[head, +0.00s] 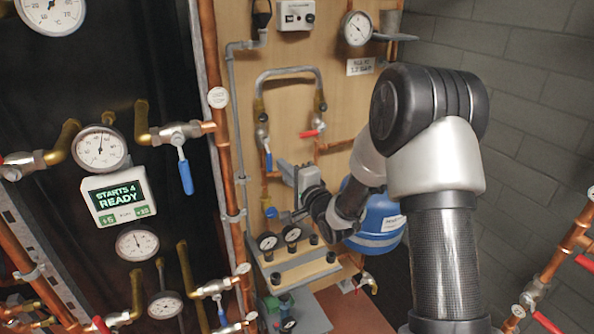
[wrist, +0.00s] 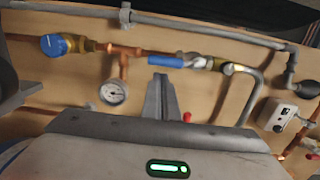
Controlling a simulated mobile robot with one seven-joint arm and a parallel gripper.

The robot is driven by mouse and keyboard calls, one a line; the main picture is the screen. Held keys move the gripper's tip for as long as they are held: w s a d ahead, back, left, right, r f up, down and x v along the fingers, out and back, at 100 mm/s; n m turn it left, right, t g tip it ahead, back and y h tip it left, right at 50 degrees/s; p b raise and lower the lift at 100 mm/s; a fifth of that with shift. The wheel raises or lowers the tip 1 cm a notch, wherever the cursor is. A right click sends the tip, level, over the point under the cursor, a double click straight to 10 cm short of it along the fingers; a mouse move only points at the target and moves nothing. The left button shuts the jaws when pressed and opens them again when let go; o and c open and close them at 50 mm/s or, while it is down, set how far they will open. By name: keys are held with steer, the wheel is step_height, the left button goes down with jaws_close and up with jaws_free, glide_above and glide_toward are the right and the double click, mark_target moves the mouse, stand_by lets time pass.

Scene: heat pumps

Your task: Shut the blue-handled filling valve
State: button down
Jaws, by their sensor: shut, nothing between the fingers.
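The blue-handled filling valve (head: 267,155) is on the wooden board, at the left leg of the grey hose loop. In the wrist view its blue lever (wrist: 180,62) lies roughly along the copper pipe. My gripper (head: 283,166) is close to the lever, a little below and right of it in the head view. In the wrist view the fingers (wrist: 161,80) are together and empty, with their tips just short of the lever's end. I cannot tell whether they touch it.
A red-handled valve (head: 310,133) is on the loop's right leg. A gauge (wrist: 113,92) and a blue cap (wrist: 55,45) sit along the same pipe. Another blue lever (head: 185,172) hangs on the dark left panel. A blue vessel (head: 376,222) stands behind my arm.

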mark_target(269, 167)
steer(key=shift+s+a, duration=0.1)
steer(key=shift+a, duration=0.2)
steer(key=shift+s+a+f+m, duration=0.15)
steer(key=shift+a+m, duration=0.2)
steer(key=shift+m, duration=0.35)
steer(key=shift+s+a+f+m+b, duration=0.1)
steer(key=shift+s+a+m+b, duration=0.1)
steer(key=shift+a+m, duration=0.35)
steer(key=shift+s+a+m+b, duration=0.15)
steer(key=shift+a+m, duration=0.1)
steer(key=shift+m, duration=0.6)
steer(key=s+a+r+m+t+p, duration=0.1)
steer(key=a+r+m, duration=0.4)
steer(key=m, duration=0.9)
steer(key=shift+s+a+m+h+p, duration=0.3)
steer(key=shift+s+a+m+p, duration=0.15)
steer(key=shift+s+p, duration=0.2)
steer(key=shift+r, duration=0.1)
